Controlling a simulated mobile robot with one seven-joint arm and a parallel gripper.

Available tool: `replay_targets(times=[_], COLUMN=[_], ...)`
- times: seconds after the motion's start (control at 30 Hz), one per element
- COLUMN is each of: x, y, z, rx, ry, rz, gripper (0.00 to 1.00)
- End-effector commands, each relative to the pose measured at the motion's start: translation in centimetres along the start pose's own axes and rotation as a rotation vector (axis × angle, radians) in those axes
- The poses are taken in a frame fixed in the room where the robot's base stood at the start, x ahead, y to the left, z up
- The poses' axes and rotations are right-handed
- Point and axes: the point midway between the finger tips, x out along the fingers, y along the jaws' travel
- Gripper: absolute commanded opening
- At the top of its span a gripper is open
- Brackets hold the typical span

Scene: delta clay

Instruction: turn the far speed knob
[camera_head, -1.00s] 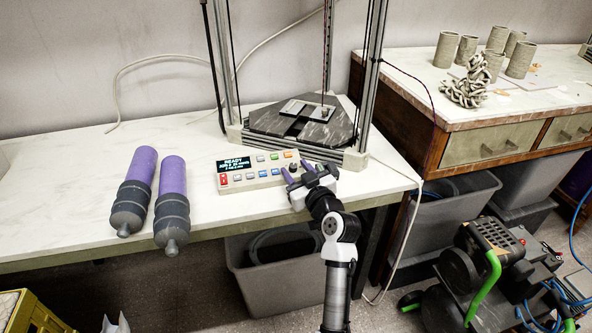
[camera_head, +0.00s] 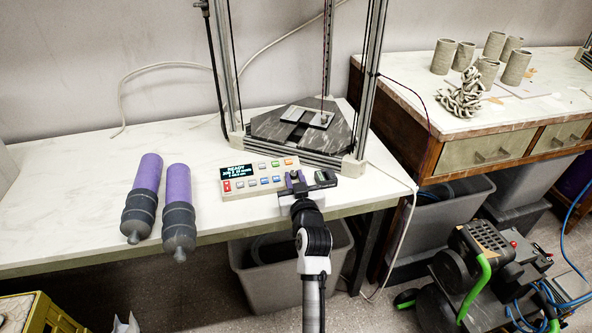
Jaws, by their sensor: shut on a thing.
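The control box (camera_head: 241,189) is pale, with a lit dark screen (camera_head: 239,172) and rows of coloured buttons. It sits near the front edge of the white table, before the tall frame. My gripper (camera_head: 296,177) is over the box's right end, its purple fingers pointing away from me and down onto it. It is shut on a knob there, the far speed knob as far as I can tell. The fingers and hand hide the knob, so its angle does not show. Any other knob is hidden too.
Two purple-and-grey cartridges (camera_head: 178,210) lie on the white table (camera_head: 75,190) left of the box. The metal frame (camera_head: 370,80) with its dark plate (camera_head: 273,126) stands behind. A cable (camera_head: 397,178) hangs over the table's right end. Grey bins stand below.

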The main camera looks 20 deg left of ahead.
Motion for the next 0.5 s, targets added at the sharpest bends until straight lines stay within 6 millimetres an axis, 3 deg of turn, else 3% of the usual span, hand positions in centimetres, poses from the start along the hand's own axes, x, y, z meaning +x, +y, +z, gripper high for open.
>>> replay_targets(times=[0.4, 0.43, 0.5], x=[-0.01, -0.01, -0.01], y=[0.04, 0.05, 0.04], z=[-0.17, -0.17, -0.16], rx=[0.002, 0.002, 0.002], ry=[0.006, 0.006, 0.005], rz=[0.020, 0.020, 0.020], gripper=[0.00, 0.23, 0.32])
